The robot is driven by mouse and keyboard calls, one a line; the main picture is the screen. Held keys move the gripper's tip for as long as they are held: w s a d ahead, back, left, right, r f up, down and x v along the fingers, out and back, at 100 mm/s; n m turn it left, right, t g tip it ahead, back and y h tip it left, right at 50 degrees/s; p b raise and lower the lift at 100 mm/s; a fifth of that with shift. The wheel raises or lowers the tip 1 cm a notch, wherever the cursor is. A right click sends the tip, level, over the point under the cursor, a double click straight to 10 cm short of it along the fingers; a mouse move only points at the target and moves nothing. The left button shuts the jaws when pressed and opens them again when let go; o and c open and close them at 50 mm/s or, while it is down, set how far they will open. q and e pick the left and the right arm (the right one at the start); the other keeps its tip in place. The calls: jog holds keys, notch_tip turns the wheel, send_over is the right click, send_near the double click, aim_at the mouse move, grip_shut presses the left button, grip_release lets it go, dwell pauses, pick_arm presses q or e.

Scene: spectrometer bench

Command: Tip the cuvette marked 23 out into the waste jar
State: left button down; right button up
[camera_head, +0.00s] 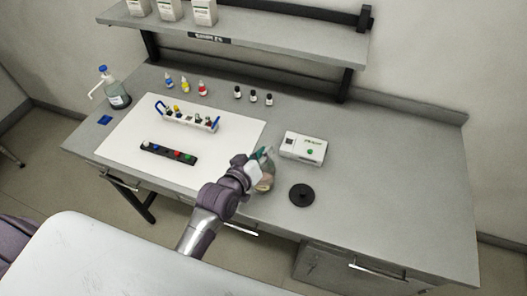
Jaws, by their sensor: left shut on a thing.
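My left gripper (262,158) is over the waste jar, at the right edge of the white mat. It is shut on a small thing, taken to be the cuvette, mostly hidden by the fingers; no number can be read. The waste jar (265,183) is a clear glass jar with brownish contents, partly hidden behind my gripper and wrist. Whether the cuvette is tilted or holds liquid cannot be told. My right gripper is not in view.
A white cuvette rack (187,118) with blue ends and a black strip with coloured spots (168,154) are on the white mat (125,145). A white instrument (303,148) and a black round lid (302,195) are right of the jar. The bench's right side is clear.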

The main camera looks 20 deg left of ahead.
pick_arm(q)
jog(key=shift+m, duration=0.3)
jog(key=shift+r, duration=2.5)
jog(key=s+a+f+n+y+b, duration=0.2)
jog(key=s+a+f+y+b, duration=0.1)
jog(key=b, duration=1.1)
jog(key=s+a+f, duration=0.1)
jog(key=s, duration=0.1)
jog(key=shift+s+f, duration=0.15)
jog(key=shift+s, duration=0.25)
